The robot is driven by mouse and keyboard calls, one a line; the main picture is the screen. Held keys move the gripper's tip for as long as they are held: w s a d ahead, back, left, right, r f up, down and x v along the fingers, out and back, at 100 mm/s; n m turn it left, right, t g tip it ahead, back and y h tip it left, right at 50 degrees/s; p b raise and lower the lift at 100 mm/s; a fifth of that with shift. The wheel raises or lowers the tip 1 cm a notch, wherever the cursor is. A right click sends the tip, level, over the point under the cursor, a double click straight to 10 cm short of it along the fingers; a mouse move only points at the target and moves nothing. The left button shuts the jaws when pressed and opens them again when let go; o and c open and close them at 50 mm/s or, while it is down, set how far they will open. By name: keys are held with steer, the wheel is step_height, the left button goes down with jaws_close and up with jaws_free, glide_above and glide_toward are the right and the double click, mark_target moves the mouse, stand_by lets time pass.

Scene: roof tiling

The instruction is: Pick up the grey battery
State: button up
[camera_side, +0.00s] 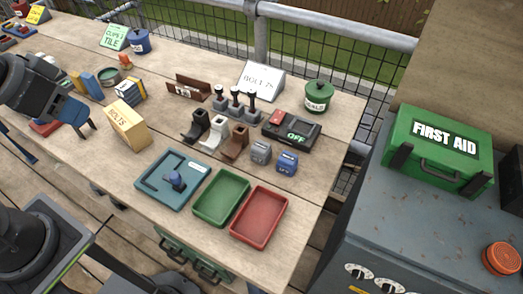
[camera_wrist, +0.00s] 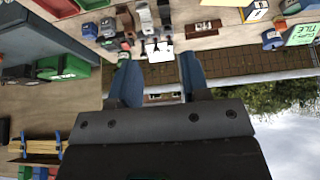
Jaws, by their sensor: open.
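The grey battery (camera_side: 261,152) stands on the wooden table in the side view, left of a similar blue battery (camera_side: 287,162). In the wrist view a small grey block that looks like it (camera_wrist: 107,27) shows near the top, beside the blue one (camera_wrist: 90,31). My gripper (camera_side: 86,128) is at the left of the table in the side view, well away from the grey battery. Its blue fingers (camera_wrist: 156,62) are apart with nothing between them in the wrist view.
A black charger marked OFF (camera_side: 292,129) lies just behind the batteries. Brown, white and black boot-shaped pieces (camera_side: 218,132) stand to their left. Green (camera_side: 221,198) and red (camera_side: 259,215) trays lie in front. A yellow bolts box (camera_side: 126,124) stands near my gripper.

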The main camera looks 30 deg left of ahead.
steer(key=o, duration=0.6)
steer(key=shift+c, duration=0.2)
steer(key=m+g, duration=0.6)
steer(key=m, duration=1.2)
glide_above(261, 146)
step_height(261, 146, down, 13)
steer(key=f, duration=0.8)
steer(key=shift+s+a, duration=0.15)
steer(key=shift+a, duration=0.05)
steer(key=shift+w+d+f, duration=0.1)
steer(key=shift+f, duration=1.5)
steer(key=shift+w+d+f, duration=0.1)
steer(key=shift+f, duration=1.5)
